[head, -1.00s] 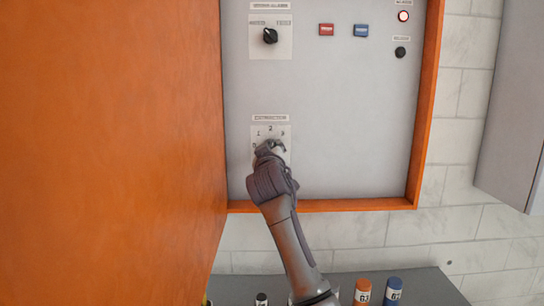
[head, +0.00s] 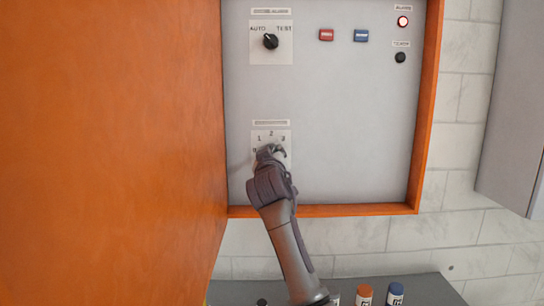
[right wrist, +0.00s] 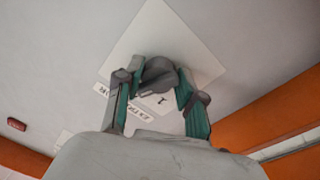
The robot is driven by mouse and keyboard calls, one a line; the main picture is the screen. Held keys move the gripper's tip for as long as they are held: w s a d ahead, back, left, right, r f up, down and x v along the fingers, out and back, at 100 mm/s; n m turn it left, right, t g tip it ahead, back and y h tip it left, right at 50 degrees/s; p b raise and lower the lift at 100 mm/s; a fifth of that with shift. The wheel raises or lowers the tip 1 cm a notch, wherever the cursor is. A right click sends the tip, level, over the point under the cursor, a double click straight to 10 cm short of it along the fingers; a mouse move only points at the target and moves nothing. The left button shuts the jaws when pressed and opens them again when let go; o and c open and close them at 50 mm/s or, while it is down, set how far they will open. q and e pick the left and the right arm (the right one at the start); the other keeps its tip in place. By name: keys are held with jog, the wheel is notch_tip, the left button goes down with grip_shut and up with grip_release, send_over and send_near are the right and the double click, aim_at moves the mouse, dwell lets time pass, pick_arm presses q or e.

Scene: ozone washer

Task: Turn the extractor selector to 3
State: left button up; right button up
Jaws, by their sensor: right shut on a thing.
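The extractor selector is a dark round knob (right wrist: 160,76) on a white square plate (head: 286,136), low on the grey panel. Marks 1, 2 and 3 show above the knob in the head view. My right gripper (head: 270,152) covers the knob there, so its pointer direction cannot be told. In the right wrist view, my right gripper (right wrist: 158,80) has one finger on each side of the knob and is shut on it. The plate looks turned like a diamond there, with the mark 1 beside the knob. My left gripper is not in view.
Above are an AUTO/TEST knob (head: 270,41), a red button (head: 326,35), a blue button (head: 361,35), a lit lamp (head: 403,21) and a black button (head: 400,57). An orange frame (head: 425,120) edges the panel. Bottles, one orange-capped (head: 364,291), stand below.

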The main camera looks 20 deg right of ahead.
jog(key=shift+r, duration=0.25)
jog(key=o, duration=1.1)
jog(key=shift+a+f, duration=0.1)
jog(key=v, duration=1.2)
jog(key=shift+f, duration=0.1)
